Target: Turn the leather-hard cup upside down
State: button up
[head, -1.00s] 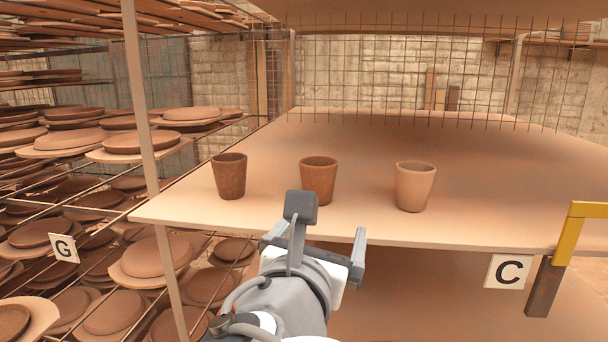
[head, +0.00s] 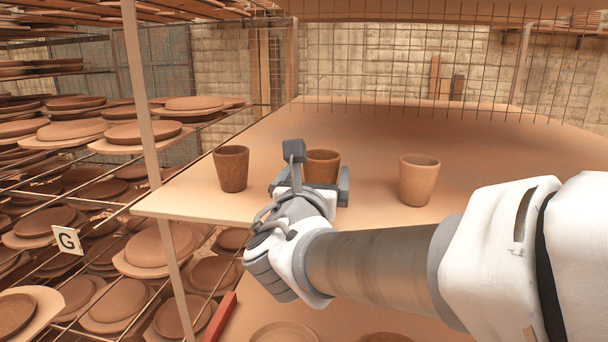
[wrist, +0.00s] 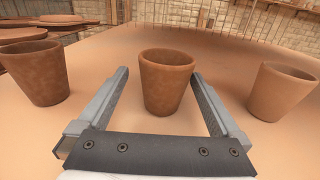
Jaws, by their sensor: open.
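Three cups stand upright, mouths up, in a row on a board. The left cup (head: 231,171) is dark brown, the middle cup (head: 322,167) is a mid reddish brown, and the right cup (head: 418,182) is paler. No label tells which is leather-hard. My gripper (head: 311,184) is open at the middle cup and hides its lower part in the head view. In the wrist view, the middle cup (wrist: 166,84) stands between the open fingers, with a gap on each side. The left cup (wrist: 35,75) and right cup (wrist: 282,92) stand outside the fingers.
The shelf board (head: 400,125) is bare behind the cups. A wire mesh hangs above its far part. Racks of clay plates (head: 150,132) stand at the left behind a thin post (head: 150,165). A sign G (head: 68,240) hangs there.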

jog(key=w, duration=0.1)
jog(key=w+d, duration=0.1)
jog(key=w, duration=0.2)
jog(key=shift+w+d+p, duration=0.25)
jog(key=shift+w+p, duration=0.15)
jog(key=shift+c, duration=0.2)
jog(key=c, duration=1.2)
jog(key=shift+c, duration=0.5)
jog(key=shift+r, duration=0.1)
